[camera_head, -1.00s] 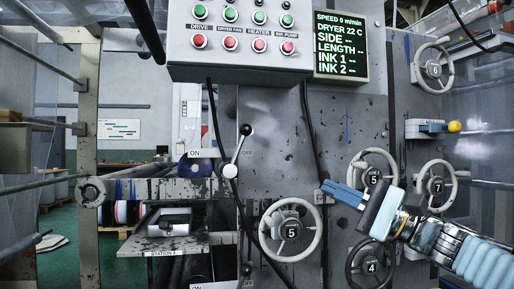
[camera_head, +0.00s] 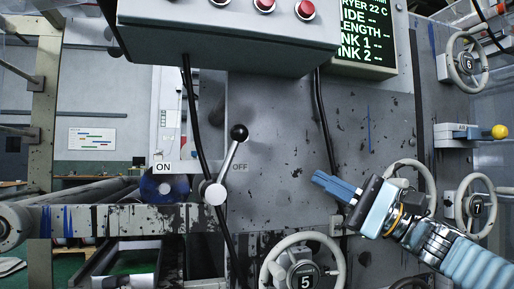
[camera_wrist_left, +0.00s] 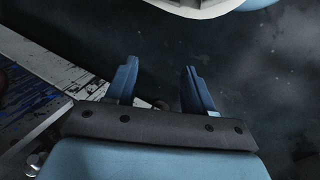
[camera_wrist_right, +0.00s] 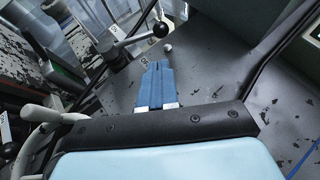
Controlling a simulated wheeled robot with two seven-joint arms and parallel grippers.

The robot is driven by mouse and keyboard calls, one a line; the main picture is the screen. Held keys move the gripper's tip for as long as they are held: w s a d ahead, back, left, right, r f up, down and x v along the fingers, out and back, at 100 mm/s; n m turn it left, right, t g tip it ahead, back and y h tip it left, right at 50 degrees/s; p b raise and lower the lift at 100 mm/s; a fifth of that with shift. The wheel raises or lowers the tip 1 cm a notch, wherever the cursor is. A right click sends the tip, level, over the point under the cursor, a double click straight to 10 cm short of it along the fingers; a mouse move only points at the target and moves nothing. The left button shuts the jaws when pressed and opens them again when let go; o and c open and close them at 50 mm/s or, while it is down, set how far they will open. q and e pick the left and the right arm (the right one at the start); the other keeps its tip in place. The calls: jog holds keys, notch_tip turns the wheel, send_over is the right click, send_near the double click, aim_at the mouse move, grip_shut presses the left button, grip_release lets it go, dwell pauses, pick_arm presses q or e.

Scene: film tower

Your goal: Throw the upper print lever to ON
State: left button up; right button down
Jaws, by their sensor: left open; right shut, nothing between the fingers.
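The upper print lever (camera_head: 228,162) has a black ball knob and a pale round hub on the grey panel. It leans up and right, toward the OFF label (camera_head: 240,167); the ON label (camera_head: 163,167) is left of it. My right gripper (camera_head: 320,181) is shut and empty, to the right of the lever and apart from it. In the right wrist view the shut fingers (camera_wrist_right: 158,66) point toward the lever (camera_wrist_right: 140,37). My left gripper (camera_wrist_left: 155,80) shows only in its wrist view, open and empty over a dark surface.
A control box (camera_head: 230,35) with buttons overhangs above the lever, beside a green-text display (camera_head: 362,40). Black cables hang on both sides of the lever. Handwheel 5 (camera_head: 275,270) is below, and further handwheels (camera_head: 468,62) are at right.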

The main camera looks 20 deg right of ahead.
aim_at(246, 138)
jog(key=p+x, duration=0.4)
jog(key=x, duration=0.9)
jog(key=shift+w+a+r, duration=0.1)
jog(key=shift+a+r, duration=0.05)
jog(key=shift+w+a+r, duration=0.1)
jog(key=shift+w+a, duration=0.05)
jog(key=shift+a, duration=0.1)
